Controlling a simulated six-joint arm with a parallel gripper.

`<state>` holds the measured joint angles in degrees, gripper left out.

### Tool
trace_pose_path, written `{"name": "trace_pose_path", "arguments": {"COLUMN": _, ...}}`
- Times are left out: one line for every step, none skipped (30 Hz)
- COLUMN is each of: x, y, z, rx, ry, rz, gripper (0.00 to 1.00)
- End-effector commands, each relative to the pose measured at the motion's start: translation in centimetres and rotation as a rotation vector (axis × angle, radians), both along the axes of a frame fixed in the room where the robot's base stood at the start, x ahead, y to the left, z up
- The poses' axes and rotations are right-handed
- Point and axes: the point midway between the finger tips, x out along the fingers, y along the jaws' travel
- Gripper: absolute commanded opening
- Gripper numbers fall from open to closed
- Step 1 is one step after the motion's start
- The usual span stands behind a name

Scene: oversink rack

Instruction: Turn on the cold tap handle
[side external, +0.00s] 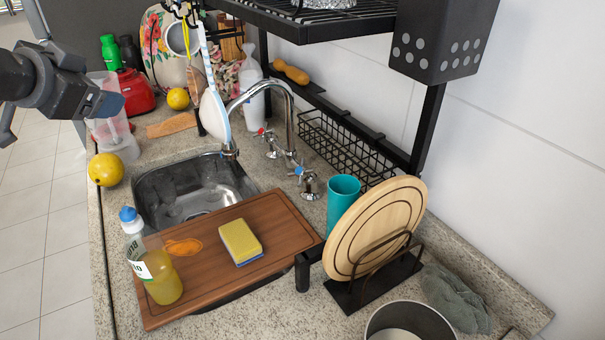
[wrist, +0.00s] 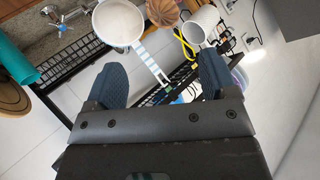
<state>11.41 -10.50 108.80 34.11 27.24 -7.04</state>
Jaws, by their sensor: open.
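The tap handle with a blue mark (side external: 303,176) stands at the base of the chrome faucet (side external: 288,108), on the side nearer the teal cup. The handle with a red mark (side external: 265,135) is on the faucet's other side. My gripper (side external: 108,103) is at the upper left, well away from the faucet and above the counter's far left edge. In the wrist view my gripper (wrist: 161,80) has its two blue-grey fingers spread apart with nothing held between them.
A brown cutting board (side external: 205,250) with a sponge (side external: 240,242) covers part of the sink (side external: 190,185). A soap bottle (side external: 155,268), teal cup (side external: 342,200) and round wooden boards (side external: 375,228) stand nearby. The black rack (side external: 330,20) overhangs.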

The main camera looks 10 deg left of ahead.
Motion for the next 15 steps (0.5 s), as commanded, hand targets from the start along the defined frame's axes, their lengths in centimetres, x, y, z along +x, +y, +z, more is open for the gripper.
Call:
{"name": "trace_pose_path", "arguments": {"x": 2.8, "y": -2.0, "z": -0.1, "rx": 0.044, "ry": -0.049, "rz": -0.078, "gripper": 0.79}}
{"name": "trace_pose_path", "arguments": {"x": 4.2, "y": -3.2, "z": -0.1, "rx": 0.069, "ry": -0.082, "rz": -0.125, "gripper": 0.79}}
{"name": "trace_pose_path", "arguments": {"x": 6.0, "y": -4.9, "z": -0.2, "rx": 0.100, "ry": -0.125, "rz": -0.189, "gripper": 0.79}}
{"name": "trace_pose_path", "arguments": {"x": 7.1, "y": -6.1, "z": -0.3, "rx": 0.119, "ry": -0.154, "rz": -0.237, "gripper": 0.79}}
{"name": "trace_pose_path", "arguments": {"x": 8.1, "y": -7.3, "z": -0.4, "rx": 0.138, "ry": -0.182, "rz": -0.283, "gripper": 0.79}}
{"name": "trace_pose_path", "arguments": {"x": 9.2, "y": -8.9, "z": -0.7, "rx": 0.160, "ry": -0.211, "rz": -0.340, "gripper": 0.79}}
{"name": "trace_pose_path", "arguments": {"x": 9.9, "y": -10.0, "z": -0.9, "rx": 0.173, "ry": -0.232, "rz": -0.380, "gripper": 0.79}}
{"name": "trace_pose_path", "arguments": {"x": 10.5, "y": -11.0, "z": -1.2, "rx": 0.185, "ry": -0.249, "rz": -0.418, "gripper": 0.79}}
{"name": "trace_pose_path", "arguments": {"x": 11.2, "y": -12.3, "z": -1.6, "rx": 0.200, "ry": -0.271, "rz": -0.466, "gripper": 0.79}}
{"name": "trace_pose_path", "arguments": {"x": 11.6, "y": -13.2, "z": -1.9, "rx": 0.210, "ry": -0.284, "rz": -0.500, "gripper": 0.79}}
{"name": "trace_pose_path", "arguments": {"x": 12.0, "y": -14.1, "z": -2.2, "rx": 0.219, "ry": -0.297, "rz": -0.533, "gripper": 0.79}}
{"name": "trace_pose_path", "arguments": {"x": 12.4, "y": -15.3, "z": -2.7, "rx": 0.229, "ry": -0.312, "rz": -0.575, "gripper": 0.79}}
{"name": "trace_pose_path", "arguments": {"x": 12.7, "y": -16.1, "z": -3.0, "rx": 0.236, "ry": -0.322, "rz": -0.605, "gripper": 0.79}}
{"name": "trace_pose_path", "arguments": {"x": 13.0, "y": -16.9, "z": -3.4, "rx": 0.244, "ry": -0.331, "rz": -0.635, "gripper": 0.79}}
{"name": "trace_pose_path", "arguments": {"x": 13.2, "y": -17.9, "z": -3.9, "rx": 0.253, "ry": -0.343, "rz": -0.674, "gripper": 0.79}}
